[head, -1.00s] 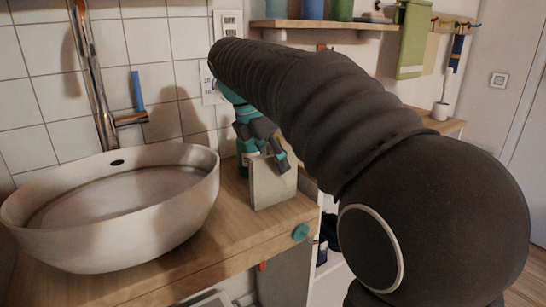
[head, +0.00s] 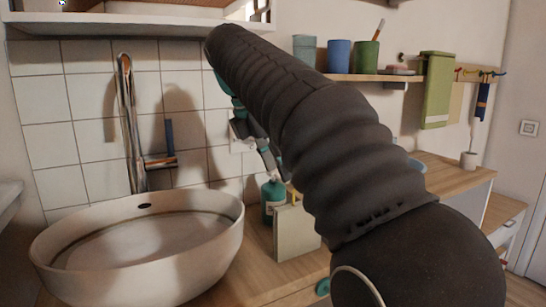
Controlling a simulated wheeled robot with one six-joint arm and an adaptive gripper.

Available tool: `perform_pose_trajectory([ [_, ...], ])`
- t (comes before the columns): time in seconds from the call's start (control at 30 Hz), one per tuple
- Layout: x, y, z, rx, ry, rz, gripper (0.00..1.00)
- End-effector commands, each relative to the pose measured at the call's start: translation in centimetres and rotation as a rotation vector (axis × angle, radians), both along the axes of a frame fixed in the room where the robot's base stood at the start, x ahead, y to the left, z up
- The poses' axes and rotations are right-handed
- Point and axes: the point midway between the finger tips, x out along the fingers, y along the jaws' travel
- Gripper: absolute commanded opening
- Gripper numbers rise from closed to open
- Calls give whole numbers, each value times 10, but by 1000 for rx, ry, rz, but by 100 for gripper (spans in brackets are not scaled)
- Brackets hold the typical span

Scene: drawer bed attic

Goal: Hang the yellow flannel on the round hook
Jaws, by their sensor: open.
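My gripper (head: 264,150), teal and dark grey, is open over the counter, above a beige upright holder (head: 297,232) and a teal bottle (head: 272,197). My arm hides part of it. A small yellow patch (head: 297,196) shows at the holder's top edge; I cannot tell whether it is the flannel. A pale yellowish cloth (head: 455,106) hangs behind the green towel (head: 437,90) on the right wall. A rail with several coloured hooks (head: 480,73) is there too. I cannot tell which hook is the round one.
A white basin (head: 140,250) and a chrome tap (head: 128,120) stand at the left. A wooden shelf (head: 355,78) carries several cups. A dark blue item (head: 483,101) hangs from the rail. A second wooden counter (head: 450,172) is at the right, partly behind my arm.

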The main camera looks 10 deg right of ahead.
Motion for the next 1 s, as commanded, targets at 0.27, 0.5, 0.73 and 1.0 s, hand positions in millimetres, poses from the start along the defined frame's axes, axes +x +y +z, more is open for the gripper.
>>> perform_pose_trajectory([
  [0.27, -2, 6, 15, 1, 1, 0, 54],
  [0.5, -3, 6, 16, 1, 0, -2, 54],
  [0.73, -22, -10, 2, 62, -94, -150, 54],
  [1.0, -77, -35, -58, 272, -316, -586, 54],
])
